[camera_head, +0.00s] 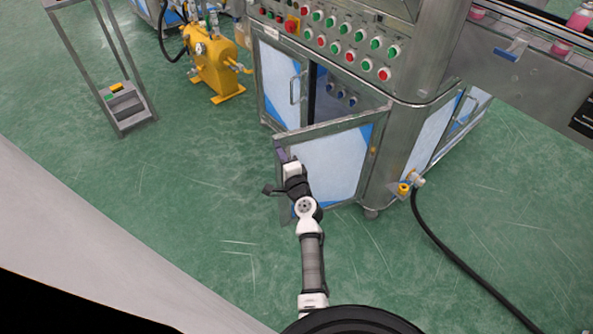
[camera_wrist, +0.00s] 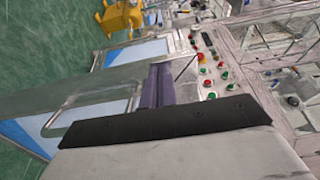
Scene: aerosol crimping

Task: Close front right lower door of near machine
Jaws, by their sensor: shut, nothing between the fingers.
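The front right lower door (camera_head: 330,165) of the near machine is a metal-framed panel with a white and blue face. It stands ajar, swung outward from its right side, with a dark gap behind it. My gripper (camera_head: 282,154) is shut and empty at the door's free left edge; I cannot tell if it touches. In the wrist view my purple fingers (camera_wrist: 155,86) lie together beside a panel with a handle (camera_wrist: 85,103), which appears to be this door. The left lower door (camera_head: 279,82) with its handle looks closed.
The machine's button panel (camera_head: 335,35) is above the doors. A yellow pump unit (camera_head: 215,70) and a grey stand (camera_head: 124,108) are to the left. A black hose (camera_head: 440,240) runs over the floor at right. Green floor is clear left of the door.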

